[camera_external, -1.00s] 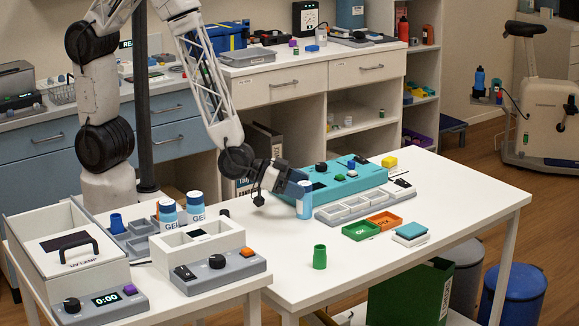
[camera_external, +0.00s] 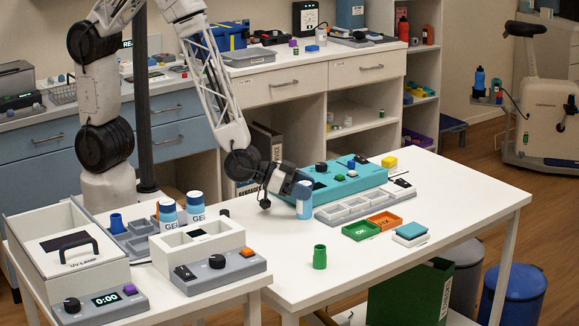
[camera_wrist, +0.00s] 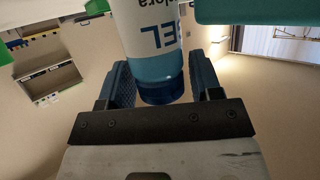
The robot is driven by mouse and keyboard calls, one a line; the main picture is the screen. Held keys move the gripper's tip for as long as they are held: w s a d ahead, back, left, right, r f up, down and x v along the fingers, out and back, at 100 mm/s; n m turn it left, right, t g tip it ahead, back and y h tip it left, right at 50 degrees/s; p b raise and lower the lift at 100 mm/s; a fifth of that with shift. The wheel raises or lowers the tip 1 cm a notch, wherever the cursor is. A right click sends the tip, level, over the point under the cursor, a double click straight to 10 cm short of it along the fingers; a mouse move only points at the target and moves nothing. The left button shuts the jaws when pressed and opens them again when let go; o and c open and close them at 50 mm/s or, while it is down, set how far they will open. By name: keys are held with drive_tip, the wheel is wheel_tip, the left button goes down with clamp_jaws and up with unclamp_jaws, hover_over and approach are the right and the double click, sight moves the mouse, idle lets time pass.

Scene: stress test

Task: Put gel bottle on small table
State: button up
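A gel bottle (camera_external: 304,200), white and blue, stands upright on the large white table, in front of the teal device. My gripper (camera_external: 294,188) is at its upper left, tilted down toward it. In the wrist view the bottle (camera_wrist: 158,55) reaches in between my two open fingers (camera_wrist: 163,84), its dark blue cap nearest the palm. A gap shows beside the right finger; contact on the left cannot be told. The small table (camera_external: 216,296) is at front left. Two other gel bottles (camera_external: 168,216) stand at its back, behind a white box.
The teal device (camera_external: 345,180) is right behind the bottle. A grey tray (camera_external: 350,207), green and orange trays (camera_external: 384,220) and a green cup (camera_external: 320,257) are nearby. The UV lamp box (camera_external: 75,255) and grey control units crowd the small table.

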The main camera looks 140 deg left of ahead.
drive_tip(key=c, duration=0.8)
drive_tip(key=shift+r, duration=0.2)
drive_tip(key=shift+r, duration=1.4)
drive_tip(key=shift+s+d+r, duration=0.15)
drive_tip(key=shift+s+r, duration=0.05)
drive_tip(key=shift+r, duration=0.05)
drive_tip(key=s+d, duration=0.2)
drive_tip(key=s, duration=0.2)
drive_tip(key=s+d+r, duration=0.1)
drive_tip(key=s+d, duration=0.2)
drive_tip(key=s, duration=0.2)
drive_tip(key=s+d, duration=0.2)
drive_tip(key=s, duration=0.2)
drive_tip(key=shift+s+d+r, duration=0.15)
drive_tip(key=shift+s+d, duration=0.05)
drive_tip(key=shift+d, duration=0.2)
drive_tip(key=shift+w, duration=0.1)
